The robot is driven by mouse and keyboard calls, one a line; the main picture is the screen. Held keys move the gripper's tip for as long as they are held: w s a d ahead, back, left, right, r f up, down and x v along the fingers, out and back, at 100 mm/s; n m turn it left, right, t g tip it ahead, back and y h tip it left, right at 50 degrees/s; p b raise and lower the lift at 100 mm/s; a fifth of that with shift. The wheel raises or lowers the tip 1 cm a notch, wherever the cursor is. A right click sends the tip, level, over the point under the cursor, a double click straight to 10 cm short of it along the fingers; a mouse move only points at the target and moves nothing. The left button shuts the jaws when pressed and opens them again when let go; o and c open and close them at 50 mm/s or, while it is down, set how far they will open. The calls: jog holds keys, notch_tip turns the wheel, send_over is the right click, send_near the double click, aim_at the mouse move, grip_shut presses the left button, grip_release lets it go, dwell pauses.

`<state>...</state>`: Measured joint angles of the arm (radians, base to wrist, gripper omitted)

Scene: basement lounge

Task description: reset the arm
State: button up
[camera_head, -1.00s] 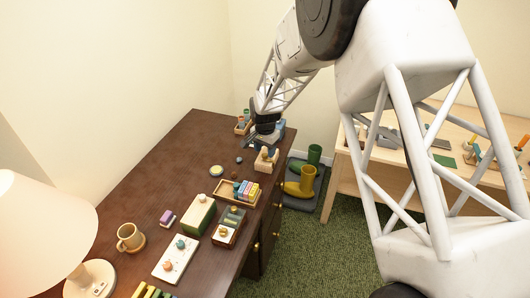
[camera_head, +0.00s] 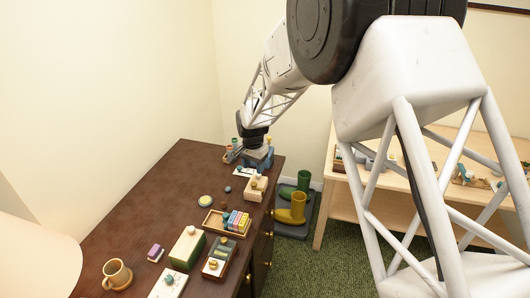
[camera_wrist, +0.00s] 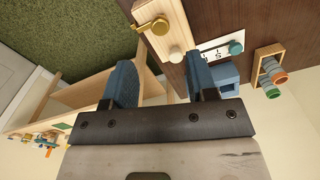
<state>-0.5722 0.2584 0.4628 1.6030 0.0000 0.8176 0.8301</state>
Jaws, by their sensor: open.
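My gripper (camera_wrist: 157,88) shows in the wrist view with its two blue fingers spread apart and nothing between them. In the head view my gripper (camera_head: 257,157) hangs over the far end of the dark brown dresser (camera_head: 150,180), close to the wall. My arm reaches there from the upper right. Below the fingers in the wrist view lies a wooden block with a brass knob (camera_wrist: 160,27), and a white numbered card with a teal knob (camera_wrist: 235,47) beside it. A blue block (camera_wrist: 228,78) sits by the right finger.
A wooden holder with coloured pegs (camera_wrist: 270,72) stands near the gripper.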

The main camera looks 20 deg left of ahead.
jog(key=s+d+r, duration=0.4)
jog(key=d+r, duration=0.3)
jog(key=d, duration=0.2)
jog(key=s+d+r+n+t, duration=0.1)
jog(key=s+d+r, duration=0.3)
jog(key=d+r, duration=0.4)
jog(key=s+d+r, duration=0.5)
jog(key=d, duration=0.6)
jog(key=s+d+r, duration=0.1)
jog(key=s+d, duration=0.5)
jog(key=s, duration=0.3)
jog(key=s+d+r+n+t, duration=0.1)
jog(key=s+d, duration=0.4)
jog(key=s, duration=0.4)
jog(key=s+d+r, duration=0.1)
jog(key=s+d, duration=0.5)
jog(key=s, duration=0.3)
jog(key=shift+s+d+r+n+t, duration=0.25)
jog(key=shift+s+d+n+t, duration=0.05)
jog(key=shift+s+n, duration=0.1)
